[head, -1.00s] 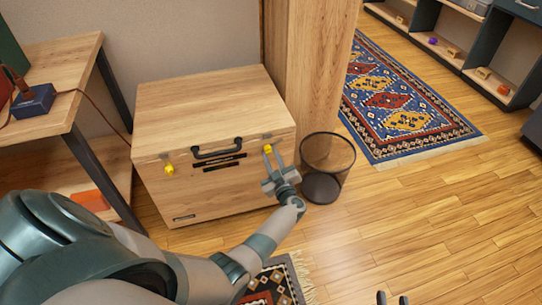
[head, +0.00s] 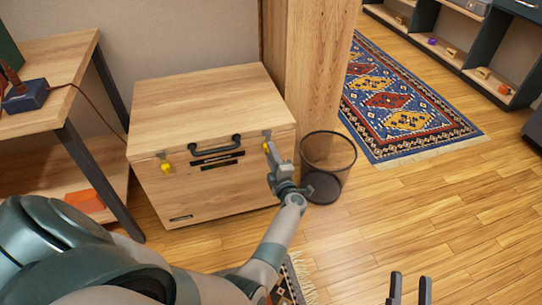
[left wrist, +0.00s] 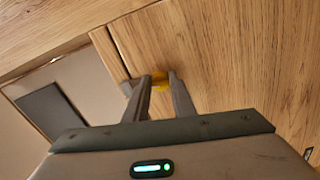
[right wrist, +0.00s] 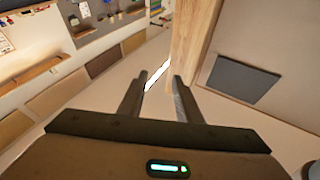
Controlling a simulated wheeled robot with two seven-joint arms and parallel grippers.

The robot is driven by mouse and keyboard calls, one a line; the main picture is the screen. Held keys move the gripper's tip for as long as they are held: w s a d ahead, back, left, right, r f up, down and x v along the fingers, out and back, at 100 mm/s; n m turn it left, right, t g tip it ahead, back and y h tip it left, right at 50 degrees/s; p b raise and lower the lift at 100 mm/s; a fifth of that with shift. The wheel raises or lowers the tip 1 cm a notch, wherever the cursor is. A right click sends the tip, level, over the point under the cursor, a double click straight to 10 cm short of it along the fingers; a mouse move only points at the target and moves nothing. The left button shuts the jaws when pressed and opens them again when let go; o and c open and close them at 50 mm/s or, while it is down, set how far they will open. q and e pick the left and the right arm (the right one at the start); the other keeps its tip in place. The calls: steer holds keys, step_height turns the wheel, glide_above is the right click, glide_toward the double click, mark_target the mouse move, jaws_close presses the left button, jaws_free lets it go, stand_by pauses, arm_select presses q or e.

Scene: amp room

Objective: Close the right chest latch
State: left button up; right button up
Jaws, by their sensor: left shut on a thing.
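The wooden chest (head: 215,105) stands against the wall with its lid down. Its right latch is a small yellow piece (head: 266,147) on the front face near the right corner; it also shows in the left wrist view (left wrist: 160,78). My left gripper (head: 271,152) is at this latch, its fingers closed on the yellow piece and partly hiding it. The left latch (head: 166,168) is a yellow piece hanging on the front left. My right gripper (head: 410,289) is open and empty, low at the front, with a gap between its fingers in the right wrist view (right wrist: 160,85).
A black mesh bin (head: 327,170) stands right of the chest, close to my left gripper. A wooden pillar (head: 315,70) rises behind it. A wooden table (head: 50,75) is at left. The floor at right is clear up to the blue rug (head: 405,105).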

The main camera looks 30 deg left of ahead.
arm_select(q)
steer(key=n, duration=0.2)
steer(key=shift+s+n+b, duration=0.1)
steer(key=shift+n+b, duration=0.2)
steer(key=shift+b, duration=0.1)
arm_select(e)
steer(key=s+r+t, duration=0.2)
steer(key=r, duration=0.1)
steer(key=shift+d+y, duration=0.15)
steer(key=shift+y, duration=0.25)
arm_select(q)
steer(key=o, duration=1.1)
steer(key=shift+c, duration=0.2)
arm_select(e)
steer(key=shift+r, duration=0.15)
